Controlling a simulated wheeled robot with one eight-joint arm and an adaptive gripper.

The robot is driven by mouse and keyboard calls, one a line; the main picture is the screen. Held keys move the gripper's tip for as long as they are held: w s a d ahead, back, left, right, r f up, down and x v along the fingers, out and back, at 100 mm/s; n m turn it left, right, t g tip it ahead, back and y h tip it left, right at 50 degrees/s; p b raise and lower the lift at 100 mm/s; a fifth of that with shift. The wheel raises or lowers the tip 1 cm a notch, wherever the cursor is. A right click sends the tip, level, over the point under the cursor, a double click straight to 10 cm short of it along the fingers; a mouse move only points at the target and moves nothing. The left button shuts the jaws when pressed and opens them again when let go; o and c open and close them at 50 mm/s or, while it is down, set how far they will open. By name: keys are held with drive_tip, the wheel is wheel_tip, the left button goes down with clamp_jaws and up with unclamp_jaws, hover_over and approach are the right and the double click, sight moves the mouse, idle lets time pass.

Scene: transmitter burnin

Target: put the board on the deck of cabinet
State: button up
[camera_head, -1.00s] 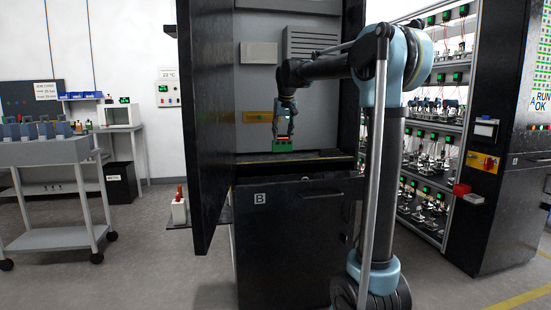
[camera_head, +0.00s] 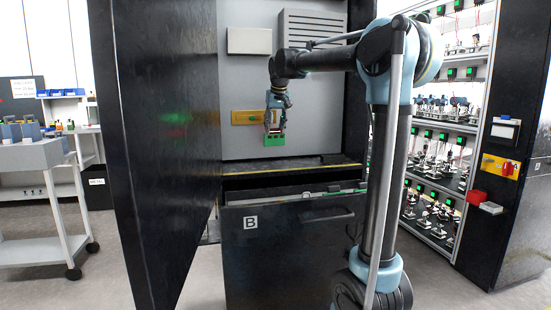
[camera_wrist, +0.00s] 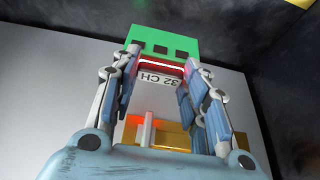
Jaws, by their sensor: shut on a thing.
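My gripper (camera_head: 274,125) is shut on the green board (camera_head: 274,139) and holds it in front of the cabinet's grey back wall, above the deck. In the wrist view the board (camera_wrist: 160,42) sits across both fingertips, with a red-lit edge and a "32 CH" label by it. The cabinet (camera_head: 285,240) is black, marked B, with its tall door (camera_head: 160,140) swung open on the left. The deck (camera_head: 240,168) is a dark ledge with a yellow front strip. The board appears apart from the deck.
Below the deck, a drawer (camera_head: 330,214) with a handle stands slightly open. A brass plate (camera_head: 245,117) is on the back wall beside my gripper. Racks of lit devices (camera_head: 440,140) stand at right. A grey cart (camera_head: 30,158) stands at far left.

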sight(275, 145)
drive_tip(key=shift+f, duration=4.2)
drive_tip(key=o, duration=1.4)
drive_tip(key=v, duration=1.2)
drive_tip(key=shift+r, duration=0.1)
